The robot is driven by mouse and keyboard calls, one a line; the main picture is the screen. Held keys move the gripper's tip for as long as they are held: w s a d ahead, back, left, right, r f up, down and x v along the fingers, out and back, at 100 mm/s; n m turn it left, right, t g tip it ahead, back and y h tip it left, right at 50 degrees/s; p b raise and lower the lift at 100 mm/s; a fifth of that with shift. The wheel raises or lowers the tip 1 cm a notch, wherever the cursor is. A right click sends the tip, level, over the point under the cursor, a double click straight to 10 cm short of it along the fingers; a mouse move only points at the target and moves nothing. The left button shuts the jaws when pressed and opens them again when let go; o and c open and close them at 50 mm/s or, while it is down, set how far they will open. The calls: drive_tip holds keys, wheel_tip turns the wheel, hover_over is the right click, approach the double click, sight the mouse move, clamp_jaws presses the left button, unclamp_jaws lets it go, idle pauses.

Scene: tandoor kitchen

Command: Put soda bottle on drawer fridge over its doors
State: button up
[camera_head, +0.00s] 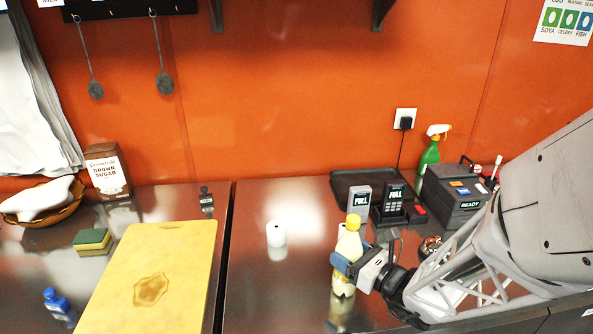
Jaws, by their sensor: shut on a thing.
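The soda bottle (349,246) is pale yellow with a yellow cap and stands upright at the lower middle right of the head view. My gripper (347,268) comes from the right and is shut around the middle of the bottle. The bottle's lower part shows below the fingers; I cannot tell whether its base touches the surface. The dark metal counter top (290,300) lies under and around it. I see no fridge doors in this view, and I cannot tell which part of the counter is the drawer fridge.
A white roll (276,234) stands left of the bottle. A yellow cutting board (150,280) and a sponge (92,241) lie left of a counter seam. The counter's middle is mostly clear.

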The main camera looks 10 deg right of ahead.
drive_tip(key=shift+f, duration=0.15)
drive_tip(key=o, duration=1.3)
drive_tip(key=shift+c, duration=0.2)
drive_tip(key=v, duration=0.7)
drive_tip(key=shift+s, duration=0.2)
drive_tip(key=shift+d, duration=0.1)
drive_tip(key=shift+s, duration=0.1)
